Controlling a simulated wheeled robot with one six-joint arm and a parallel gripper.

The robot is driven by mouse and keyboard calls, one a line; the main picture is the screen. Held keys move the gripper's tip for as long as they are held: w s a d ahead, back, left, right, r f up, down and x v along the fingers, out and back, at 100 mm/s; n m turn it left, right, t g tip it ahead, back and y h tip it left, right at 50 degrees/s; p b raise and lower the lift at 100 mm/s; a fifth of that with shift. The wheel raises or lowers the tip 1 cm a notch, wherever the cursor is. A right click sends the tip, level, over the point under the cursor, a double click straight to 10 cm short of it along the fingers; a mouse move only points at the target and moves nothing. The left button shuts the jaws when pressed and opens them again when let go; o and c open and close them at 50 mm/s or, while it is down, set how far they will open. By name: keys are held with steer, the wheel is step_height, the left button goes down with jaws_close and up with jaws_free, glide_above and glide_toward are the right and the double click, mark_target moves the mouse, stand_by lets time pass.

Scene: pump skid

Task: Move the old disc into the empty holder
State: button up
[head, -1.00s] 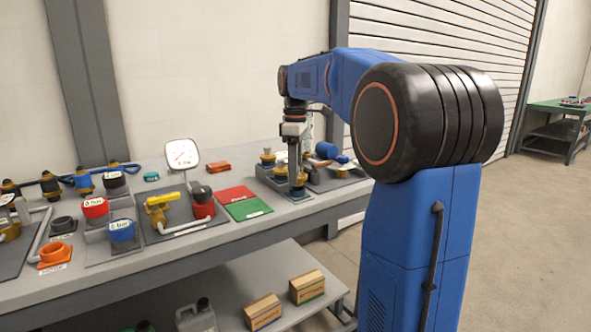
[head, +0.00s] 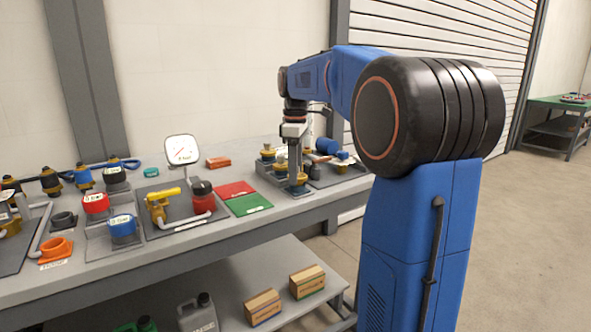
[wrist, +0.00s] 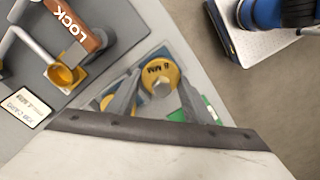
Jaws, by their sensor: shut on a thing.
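A round yellow disc marked "8 MM" (wrist: 160,75) with a grey centre stem shows between the two fingers of my gripper (wrist: 158,92) in the wrist view. My gripper is shut on this disc. In the head view my gripper (head: 297,178) points down over the front right end of the bench, with the gold disc (head: 297,189) at its tips. Whether the disc touches the tray under it is not clear. Other gold-topped discs (head: 268,153) stand just behind and left in a grey tray. A holder under the held disc is mostly hidden.
Red (head: 236,189) and green (head: 249,204) mats lie left of my gripper. A blue cylinder (head: 327,145) lies behind it to the right. The wrist view shows an orange LOCK handle (wrist: 80,28) and a white job card (wrist: 27,108).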

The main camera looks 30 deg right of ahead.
steer(key=shift+f, duration=0.7)
stand_by(0.3)
steer(key=o, duration=1.3)
steer(key=shift+c, duration=0.2)
step_height(320, 180, up, 18)
steer(key=shift+f, duration=0.25)
steer(key=s+a+f+m+t, duration=0.1)
steer(key=s+a+f+m, duration=0.1)
steer(key=s+a+f, duration=0.5)
steer(key=s+a+f+m+t, duration=0.1)
steer(key=s+a+f+m, duration=0.2)
steer(key=s+f, duration=0.35)
steer(key=s+a+f+m+t, duration=0.1)
steer(key=s+a+f+m, duration=0.1)
steer(key=s+f, duration=0.6)
steer(key=s+a+f+m+t, duration=0.1)
steer(key=s+a+f+m, duration=0.1)
steer(key=s+f, duration=0.7)
step_height(320, 180, down, 2)
steer(key=shift+a+t, duration=0.4)
steer(key=shift+a, duration=0.25)
